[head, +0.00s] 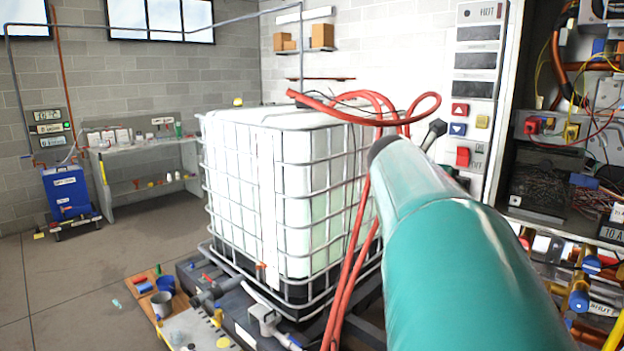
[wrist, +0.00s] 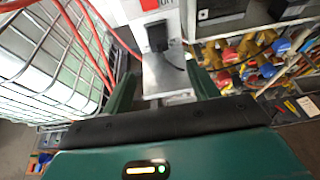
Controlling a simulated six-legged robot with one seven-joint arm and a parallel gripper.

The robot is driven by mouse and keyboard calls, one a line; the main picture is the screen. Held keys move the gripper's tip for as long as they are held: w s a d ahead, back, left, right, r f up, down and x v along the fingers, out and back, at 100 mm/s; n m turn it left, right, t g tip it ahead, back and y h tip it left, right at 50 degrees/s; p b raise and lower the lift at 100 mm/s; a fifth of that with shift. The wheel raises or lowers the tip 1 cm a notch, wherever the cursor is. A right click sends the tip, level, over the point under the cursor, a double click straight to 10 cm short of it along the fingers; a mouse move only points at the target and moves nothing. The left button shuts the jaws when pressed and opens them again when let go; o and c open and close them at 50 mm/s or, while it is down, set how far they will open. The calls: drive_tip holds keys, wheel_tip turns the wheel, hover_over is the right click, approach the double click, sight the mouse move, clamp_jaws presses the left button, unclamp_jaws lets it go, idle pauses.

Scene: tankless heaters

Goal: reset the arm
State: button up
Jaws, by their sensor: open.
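My gripper (wrist: 161,88) shows in the wrist view with its two green fingers spread apart and nothing held between them. Beyond the fingers is a grey metal box or plate (wrist: 166,74) with a black part on top; I cannot tell how far off it is. In the head view, my teal arm reaches from the lower right toward the middle, in front of the right side of the white tank. My gripper cannot be made out in the head view.
A caged white tank (head: 285,190) stands mid-room with red hoses (head: 352,270) hanging down its right side. An open equipment cabinet (head: 545,180) is at right. A blue container (head: 68,192) and grey workbench (head: 150,155) stand at the back left. Floor (head: 75,280) at left is mostly clear.

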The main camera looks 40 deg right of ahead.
drive_tip(key=shift+w, duration=0.15)
drive_tip(key=w+a+f+m+t+y, duration=0.25)
drive_tip(key=a+f+m, duration=0.3)
drive_tip(key=a, duration=0.65)
drive_tip(key=w+a+f+m+t+y, duration=0.15)
drive_tip(key=a+f+m+y, duration=0.35)
drive_tip(key=a, duration=0.6)
drive_tip(key=s+a+f+m+y, duration=0.2)
drive_tip(key=a+f, duration=0.5)
drive_tip(key=a, duration=0.4)
drive_tip(key=s+a+f+m+y, duration=0.3)
drive_tip(key=s+a+f+m, duration=0.2)
drive_tip(key=a, duration=0.6)
drive_tip(key=shift+s+a+f+m+y, duration=0.15)
drive_tip(key=shift+s+f+m+y, duration=0.15)
drive_tip(key=shift+f+m, duration=0.75)
drive_tip(key=shift+w+r, duration=0.1)
drive_tip(key=shift+r, duration=0.05)
drive_tip(key=c, duration=0.5)
drive_tip(key=shift+d, duration=0.2)
